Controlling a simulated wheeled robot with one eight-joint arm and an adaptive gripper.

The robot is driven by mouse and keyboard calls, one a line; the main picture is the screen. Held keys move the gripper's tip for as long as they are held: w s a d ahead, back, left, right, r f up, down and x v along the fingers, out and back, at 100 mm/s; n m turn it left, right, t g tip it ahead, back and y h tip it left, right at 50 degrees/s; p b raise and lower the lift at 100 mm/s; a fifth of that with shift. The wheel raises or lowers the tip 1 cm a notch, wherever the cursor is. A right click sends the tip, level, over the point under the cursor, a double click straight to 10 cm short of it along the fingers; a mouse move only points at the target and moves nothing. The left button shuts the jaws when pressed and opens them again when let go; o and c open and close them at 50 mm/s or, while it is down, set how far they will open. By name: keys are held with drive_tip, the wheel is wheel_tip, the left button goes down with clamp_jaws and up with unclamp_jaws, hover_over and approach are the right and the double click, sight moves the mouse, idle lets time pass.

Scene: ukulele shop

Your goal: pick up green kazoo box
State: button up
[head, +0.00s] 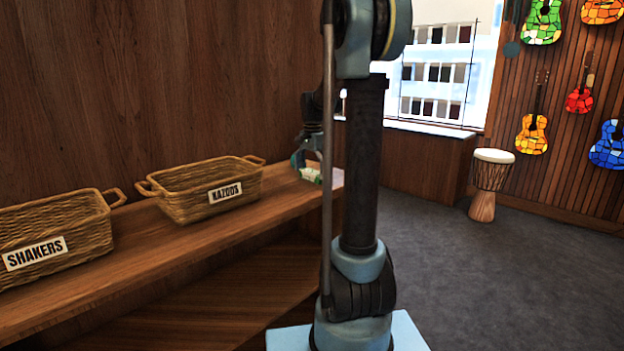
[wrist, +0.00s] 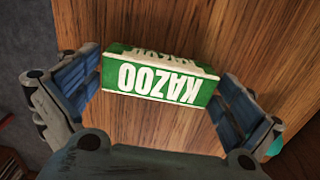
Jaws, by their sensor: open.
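The green kazoo box (wrist: 162,78) has white bands and white "KAZOO" lettering, upside down in the wrist view. It lies on the wooden shelf between the two fingers of my gripper (wrist: 160,92). The fingers are spread, with one near each short end of the box; whether the left one touches it I cannot tell. In the head view, the box (head: 311,175) shows as a small green and white patch near the shelf's right end, with my gripper (head: 308,165) just above it. My arm's column hides part of that area.
The wooden shelf (head: 150,250) runs along the wall. On it stand a wicker basket labelled "KAZOOS" (head: 190,205) and one labelled "SHAKERS" (head: 80,255). A drum (head: 490,185) stands on the grey floor at right. Colourful ukuleles (head: 532,135) hang on the far wall.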

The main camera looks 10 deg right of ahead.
drive_tip(key=c, duration=0.6)
